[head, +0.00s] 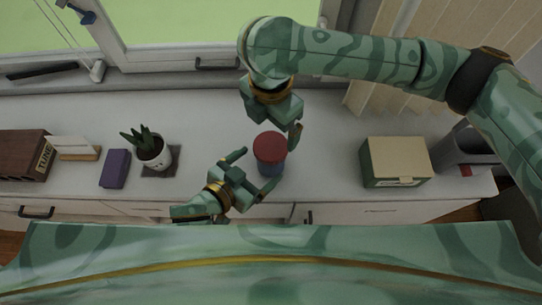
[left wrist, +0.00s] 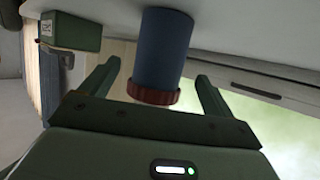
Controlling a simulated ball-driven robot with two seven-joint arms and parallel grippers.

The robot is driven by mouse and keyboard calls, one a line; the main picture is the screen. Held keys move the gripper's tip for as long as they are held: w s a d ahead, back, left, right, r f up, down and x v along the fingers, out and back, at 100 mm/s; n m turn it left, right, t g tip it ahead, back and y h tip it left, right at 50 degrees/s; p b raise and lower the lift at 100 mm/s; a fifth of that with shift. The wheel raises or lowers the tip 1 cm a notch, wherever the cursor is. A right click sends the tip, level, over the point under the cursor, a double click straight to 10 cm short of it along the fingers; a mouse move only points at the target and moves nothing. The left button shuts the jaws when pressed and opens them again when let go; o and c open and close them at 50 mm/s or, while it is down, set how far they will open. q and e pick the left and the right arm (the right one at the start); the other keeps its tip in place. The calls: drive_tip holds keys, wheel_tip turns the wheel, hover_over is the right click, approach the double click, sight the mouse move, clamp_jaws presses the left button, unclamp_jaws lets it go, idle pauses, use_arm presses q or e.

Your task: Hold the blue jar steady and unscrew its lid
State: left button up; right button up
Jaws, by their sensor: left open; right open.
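The blue jar (head: 270,168) stands upright on the white counter, with its red lid (head: 269,147) on top. In the left wrist view the jar (left wrist: 162,45) and its ridged red lid (left wrist: 153,93) appear upside down between the two fingers. My left gripper (head: 250,172) is open at the jar's lower left, one finger on each side of it; contact is not clear. My right gripper (head: 283,130) is open and points down from above, just behind and right of the lid; one finger is partly hidden.
A potted plant (head: 151,150), a purple box (head: 115,168) and a brown box (head: 25,155) stand at left. A tan and green box (head: 396,161) and a grey bin (head: 463,150) stand at right. The counter (head: 330,150) is clear between jar and tan box. A window is behind.

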use_arm(q)
drive_tip(key=x, duration=0.5)
drive_tip(key=shift+w+d+f, duration=0.15)
drive_tip(key=shift+w, duration=0.1)
